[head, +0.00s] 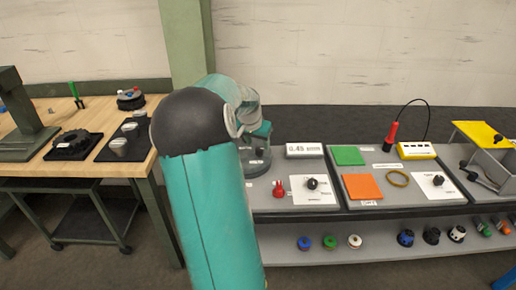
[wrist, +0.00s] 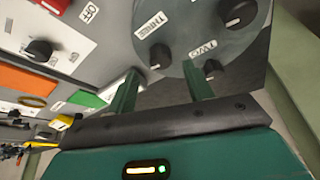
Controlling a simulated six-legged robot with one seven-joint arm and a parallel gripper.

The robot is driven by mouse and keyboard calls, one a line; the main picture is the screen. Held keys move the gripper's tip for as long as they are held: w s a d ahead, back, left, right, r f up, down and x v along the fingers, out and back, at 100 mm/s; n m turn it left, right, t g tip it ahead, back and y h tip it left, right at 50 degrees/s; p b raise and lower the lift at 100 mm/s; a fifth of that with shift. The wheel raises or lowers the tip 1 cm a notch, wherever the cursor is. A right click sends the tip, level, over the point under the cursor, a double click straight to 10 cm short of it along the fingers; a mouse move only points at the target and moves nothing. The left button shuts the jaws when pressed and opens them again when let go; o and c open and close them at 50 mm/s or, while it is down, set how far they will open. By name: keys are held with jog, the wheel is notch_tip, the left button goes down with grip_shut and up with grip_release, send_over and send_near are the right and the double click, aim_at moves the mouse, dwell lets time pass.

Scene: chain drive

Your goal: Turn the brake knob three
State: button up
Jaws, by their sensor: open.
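In the wrist view, a round grey plate carries black knobs with white labels. The knob beside the THREE label (wrist: 150,24) is a black dial (wrist: 160,55) with a pale pointer mark. My gripper (wrist: 161,71) is open, its two green fingers spread with nothing between them. Knob three appears just beyond the fingertips, in line with the gap between them; I cannot tell how far off it is. The knob by the TWO label (wrist: 212,69) is close to the right fingertip. In the head view my arm hides most of the round device (head: 257,163) and its knobs.
Another black knob (wrist: 240,14) sits at the plate's upper right. A white panel with a black knob (head: 312,184) and a red knob (head: 279,189) are on the bench nearby. Green (head: 348,155) and orange (head: 362,187) squares lie to the right. A pillar (head: 187,40) stands behind my arm.

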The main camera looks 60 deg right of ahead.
aim_at(260, 149)
jog(key=x, duration=0.3)
jog(key=shift+f, duration=0.3)
jog(key=shift+c, duration=0.2)
jog(key=c, duration=0.9)
jog(key=shift+c, duration=0.2)
jog(key=n+t, duration=0.1)
jog(key=n, duration=0.1)
jog(key=n+t, duration=0.1)
jog(key=n, duration=0.2)
jog(key=shift+s+y, duration=0.2)
jog(key=shift+y, duration=0.1)
jog(key=n+y, duration=0.1)
jog(key=n, duration=0.2)
jog(key=n+t, duration=0.1)
jog(key=n, duration=0.2)
jog(key=shift+d+n+t+y, duration=0.15)
jog(key=shift+n+t+y, duration=0.15)
jog(key=shift+n+y, duration=0.1)
jog(key=shift+s, duration=0.1)
